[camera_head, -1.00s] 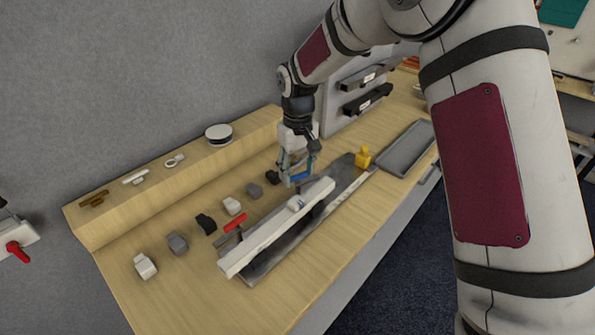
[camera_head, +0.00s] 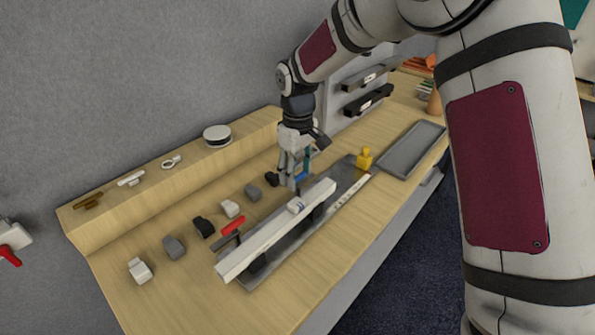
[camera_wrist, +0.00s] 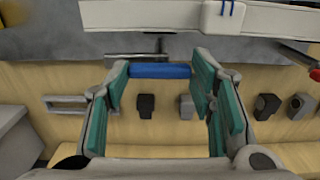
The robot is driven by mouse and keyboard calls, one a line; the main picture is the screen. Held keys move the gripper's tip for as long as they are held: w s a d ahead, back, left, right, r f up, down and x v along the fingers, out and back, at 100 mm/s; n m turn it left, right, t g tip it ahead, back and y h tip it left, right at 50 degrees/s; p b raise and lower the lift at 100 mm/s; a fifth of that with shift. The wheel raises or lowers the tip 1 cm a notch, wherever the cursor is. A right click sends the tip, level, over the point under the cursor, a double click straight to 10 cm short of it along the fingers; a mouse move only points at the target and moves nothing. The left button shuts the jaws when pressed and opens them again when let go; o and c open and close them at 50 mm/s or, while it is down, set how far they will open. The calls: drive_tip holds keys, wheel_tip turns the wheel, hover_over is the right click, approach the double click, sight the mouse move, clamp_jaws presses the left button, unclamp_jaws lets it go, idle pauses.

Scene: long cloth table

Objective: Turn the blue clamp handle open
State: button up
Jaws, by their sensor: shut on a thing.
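The blue clamp handle (camera_head: 301,178) is at the far end of the long white beam (camera_head: 270,232) in the head view, partly hidden by my gripper (camera_head: 292,178). In the wrist view the blue handle (camera_wrist: 146,71) lies crosswise, with a teal-padded finger at each of its ends. My gripper is shut on it, spanning its length. A thin metal rod (camera_wrist: 135,56) runs beside the handle, near the white beam's edge. The red handle (camera_head: 233,225) lies by the near part of the beam.
Several grey, black and white blocks (camera_head: 173,246) stand in a row left of the beam. A yellow piece (camera_head: 364,158) and a grey tray (camera_head: 411,150) are to the right. A raised wooden shelf (camera_head: 150,197) runs along the wall.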

sight(297, 176)
drive_tip(key=o, duration=1.2)
drive_tip(key=shift+c, duration=0.2)
wheel_tip(297, 176, up, 12)
